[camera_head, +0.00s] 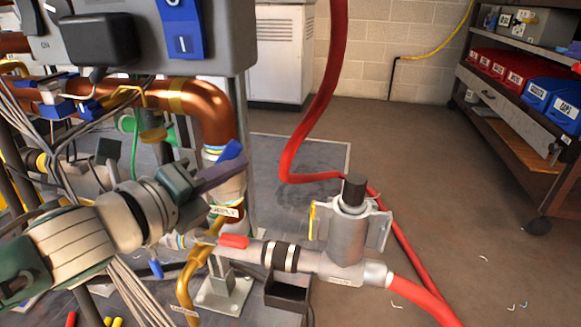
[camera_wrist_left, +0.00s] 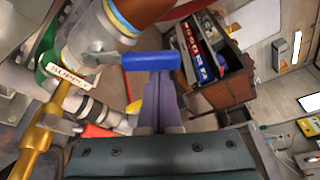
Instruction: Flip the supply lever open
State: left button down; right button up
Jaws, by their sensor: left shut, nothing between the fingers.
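The supply lever has a blue handle (camera_head: 230,150) on the valve at the lower end of the copper pipe, just above a tag reading SUPPLY (camera_head: 226,211). In the left wrist view the blue handle (camera_wrist_left: 150,61) lies crosswise at the tips of my fingers, and the SUPPLY tag (camera_wrist_left: 68,75) is to its left. My left gripper (camera_head: 222,172) comes in from the left with its purple fingers shut and empty. The fingertips (camera_wrist_left: 158,78) are right at the handle; whether they touch it I cannot tell. My right gripper is out of view.
A red-handled valve (camera_head: 233,242) and a grey metal fitting (camera_head: 347,230) with a red hose (camera_head: 420,298) sit below and right. A thick copper pipe (camera_head: 205,110) and a grey heater box (camera_head: 215,40) are above. Floor to the right is open, before a shelf cart (camera_head: 515,130).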

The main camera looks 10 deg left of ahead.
pick_arm(q)
jog(key=shift+a+r+n+t+h, duration=0.2)
jog(key=shift+a+r+n, duration=0.1)
jog(key=shift+a+n, duration=0.25)
jog(key=shift+a+r+n+t+h, duration=0.1)
jog(key=shift+a+r+n+h, duration=0.2)
jog(key=shift+n, duration=0.35)
jog(key=shift+w+a+r+n+t+h+b, duration=0.1)
jog(key=shift+a+r+n+t+b, duration=0.15)
jog(key=shift+a+n, duration=0.3)
jog(key=shift+s+a+r+n+t+h+b, duration=0.15)
jog(key=shift+a+n+b, duration=0.2)
jog(key=shift+n, duration=0.3)
jog(key=shift+w+a+r+n+t+h+b, duration=0.1)
jog(key=shift+w+a+n+t+b, duration=0.15)
jog(key=shift+a+n, duration=0.3)
jog(key=shift+s, duration=0.1)
